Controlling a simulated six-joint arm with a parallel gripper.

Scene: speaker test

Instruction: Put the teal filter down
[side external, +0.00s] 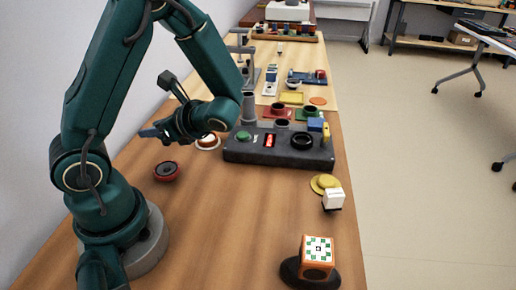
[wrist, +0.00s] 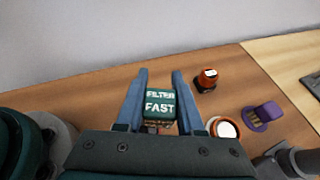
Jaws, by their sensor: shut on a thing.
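The teal filter (wrist: 160,103) is a small block with white lettering that reads "FILTER FAST". In the wrist view it sits between the two blue fingers of my gripper (wrist: 160,76), which are shut on it. In the side view my gripper (side external: 150,133) is at the left, near the wall and above the wooden table (side external: 225,215). The filter cannot be made out there. I cannot tell the exact gap between filter and table.
A dark console (side external: 270,158) stands right of my gripper. A red-and-black round piece (side external: 166,172) lies on the table below it. The wrist view shows an orange-and-black piece (wrist: 207,81), a white-topped disc (wrist: 226,129) and a purple piece (wrist: 263,115). The table's middle front is clear.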

